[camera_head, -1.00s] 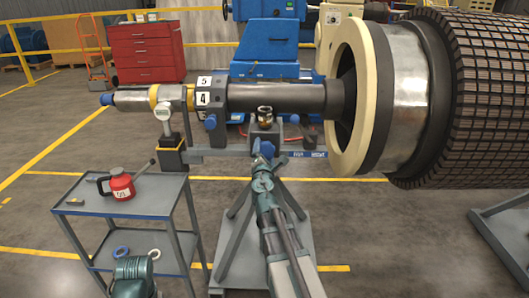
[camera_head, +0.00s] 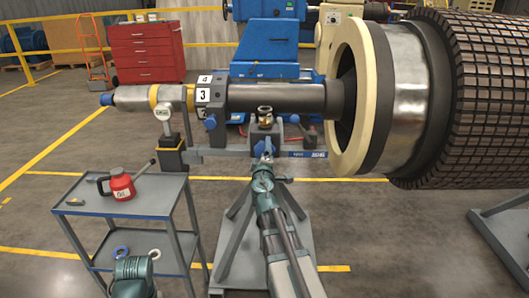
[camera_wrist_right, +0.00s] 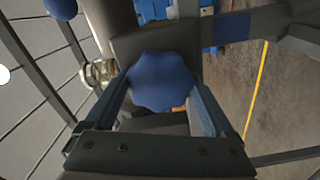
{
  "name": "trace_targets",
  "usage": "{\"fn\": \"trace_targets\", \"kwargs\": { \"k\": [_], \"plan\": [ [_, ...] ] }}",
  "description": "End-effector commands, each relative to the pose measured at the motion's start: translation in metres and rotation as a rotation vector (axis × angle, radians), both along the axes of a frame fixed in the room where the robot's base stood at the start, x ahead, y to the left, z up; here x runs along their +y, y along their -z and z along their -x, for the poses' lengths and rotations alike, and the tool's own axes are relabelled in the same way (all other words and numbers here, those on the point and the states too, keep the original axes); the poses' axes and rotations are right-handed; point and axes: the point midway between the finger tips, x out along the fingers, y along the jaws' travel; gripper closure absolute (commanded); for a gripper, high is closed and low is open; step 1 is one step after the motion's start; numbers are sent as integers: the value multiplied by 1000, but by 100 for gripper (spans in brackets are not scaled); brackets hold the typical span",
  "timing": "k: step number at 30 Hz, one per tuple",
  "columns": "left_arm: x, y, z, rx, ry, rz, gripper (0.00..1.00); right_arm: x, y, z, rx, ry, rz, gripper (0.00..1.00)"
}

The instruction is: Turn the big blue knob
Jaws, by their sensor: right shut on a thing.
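The big blue knob (camera_wrist_right: 160,82) has a lobed rim and fills the middle of the right wrist view, between the two fingers of my right gripper (camera_wrist_right: 165,100). The fingers are shut on it from both sides. In the head view my right gripper (camera_head: 263,172) reaches up from below to the front of the rotor stand (camera_head: 230,152), and the knob is small and partly hidden there. The rotor shaft (camera_head: 275,97) lies on the stand, with white number plates 4 and 3 (camera_head: 203,94) showing.
A grey cart (camera_head: 130,203) at the left carries a red can (camera_head: 122,187). A brass-coloured fitting (camera_head: 265,113) sits just above the knob. The large rotor (camera_head: 480,90) fills the right side. Open floor lies between cart and stand.

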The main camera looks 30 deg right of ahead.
Motion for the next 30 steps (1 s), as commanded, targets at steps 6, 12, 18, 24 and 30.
{"fn": "trace_targets", "kwargs": {
  "k": [6, 12, 18, 24, 30],
  "plan": [
    [0, 0, 0, 0, 0, 0, 0, 0, 1, 2, -76, 1, -125, 67],
    [0, 1, 0, 0, 0, 0, 0, 0, 1, 2, -123, 1, -200, 67],
    [0, 1, 0, 0, 0, 0, 0, 1, 1, 2, -148, 1, -241, 67],
    [0, 1, 0, 0, 0, 0, 0, 1, 1, 2, -154, 1, -252, 67],
    [0, 1, 0, 0, 0, 0, 0, 1, 1, 2, -155, 1, -253, 67]
  ]
}}
